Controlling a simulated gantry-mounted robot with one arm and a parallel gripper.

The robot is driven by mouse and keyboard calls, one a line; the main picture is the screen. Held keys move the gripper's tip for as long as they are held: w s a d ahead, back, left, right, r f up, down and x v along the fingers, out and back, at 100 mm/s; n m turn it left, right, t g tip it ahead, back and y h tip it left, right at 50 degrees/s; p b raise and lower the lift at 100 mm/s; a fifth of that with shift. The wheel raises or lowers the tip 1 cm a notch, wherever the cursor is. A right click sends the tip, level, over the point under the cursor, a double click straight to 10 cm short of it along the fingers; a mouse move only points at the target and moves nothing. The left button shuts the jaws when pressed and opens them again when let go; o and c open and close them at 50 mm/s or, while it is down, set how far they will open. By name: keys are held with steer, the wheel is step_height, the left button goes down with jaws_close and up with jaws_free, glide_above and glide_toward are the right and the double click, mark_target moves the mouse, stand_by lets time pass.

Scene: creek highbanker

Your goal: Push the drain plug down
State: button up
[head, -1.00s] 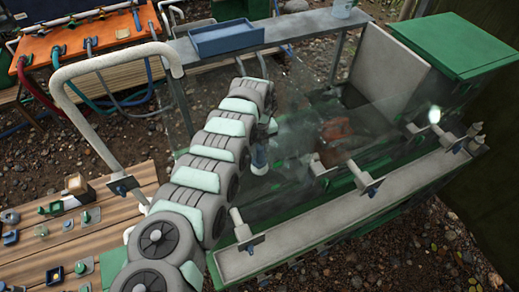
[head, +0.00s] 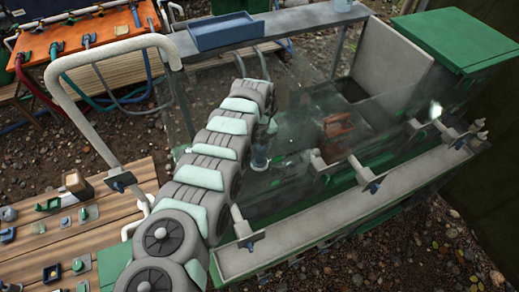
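My arm reaches from the lower left over the highbanker, a long green and grey trough (head: 345,222) with clear sides. My gripper (head: 260,160) is a small grey-blue shape at the arm's far end, pointing down inside the clear-walled part. The arm covers part of it, and its fingers are too small and dim to tell open from shut. I cannot pick out the drain plug for certain. A reddish-brown piece (head: 338,126) lies inside the trough, to the right of my gripper and apart from it.
Several valve handles (head: 369,182) stand along the trough's near edge. A blue tray (head: 225,30) sits on the grey shelf behind. A white bent rail (head: 92,125) rises at left. A wooden bench (head: 110,212) with small fittings and an orange table (head: 110,38) stand left.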

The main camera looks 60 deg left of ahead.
steer(key=shift+o, duration=0.3)
steer(key=shift+r, duration=0.1)
step_height(320, 180, up, 10)
steer(key=p, duration=0.8)
steer(key=shift+a, duration=0.1)
